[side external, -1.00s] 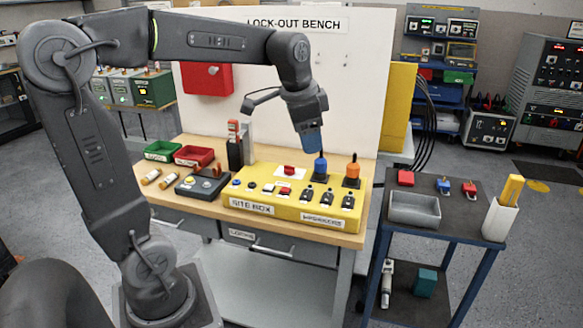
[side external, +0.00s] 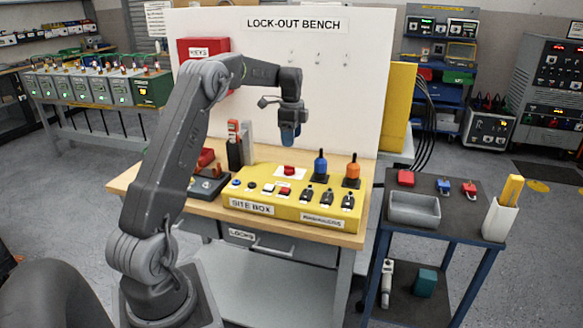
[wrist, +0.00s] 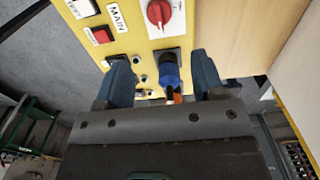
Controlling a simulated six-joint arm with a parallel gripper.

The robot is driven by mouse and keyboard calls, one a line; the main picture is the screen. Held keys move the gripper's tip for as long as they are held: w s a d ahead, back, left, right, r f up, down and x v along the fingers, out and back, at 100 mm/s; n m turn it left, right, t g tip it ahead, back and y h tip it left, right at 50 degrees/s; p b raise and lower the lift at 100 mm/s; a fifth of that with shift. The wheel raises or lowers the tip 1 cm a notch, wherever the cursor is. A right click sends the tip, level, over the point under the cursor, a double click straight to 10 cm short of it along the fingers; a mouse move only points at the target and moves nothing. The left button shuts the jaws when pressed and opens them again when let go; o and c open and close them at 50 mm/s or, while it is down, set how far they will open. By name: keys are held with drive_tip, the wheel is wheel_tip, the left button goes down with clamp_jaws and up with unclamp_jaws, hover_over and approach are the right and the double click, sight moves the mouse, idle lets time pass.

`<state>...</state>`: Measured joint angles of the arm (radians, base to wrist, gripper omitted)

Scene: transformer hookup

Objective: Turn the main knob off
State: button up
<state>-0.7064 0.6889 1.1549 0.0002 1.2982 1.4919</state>
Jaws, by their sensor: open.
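The main knob (side external: 289,170) is red and sits on a white plate at the back of the yellow site box (side external: 234,203). In the wrist view the red knob (wrist: 158,13) is at the top middle, beside the printed word MAIN; it has a white line on it. My gripper (side external: 289,142) points down above the box's back edge, over the knob's area and apart from it. In the wrist view my gripper (wrist: 163,72) shows two blue fingers spread wide, with nothing held. A blue-topped handle (wrist: 168,72) appears between them, but the side view shows it standing apart to the right.
The blue handle (side external: 321,165) and an orange one (side external: 352,171) stand at the box's back right. Smaller switches and buttons line the box. A black and orange device (side external: 235,150) stands behind left. The white back panel (side external: 340,90) rises close behind my gripper.

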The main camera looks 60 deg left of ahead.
sight(289, 169)
wheel_tip(289, 169, down, 11)
idle(0.3)
drive_tip(key=shift+c, duration=0.2)
drive_tip(key=c, duration=0.8)
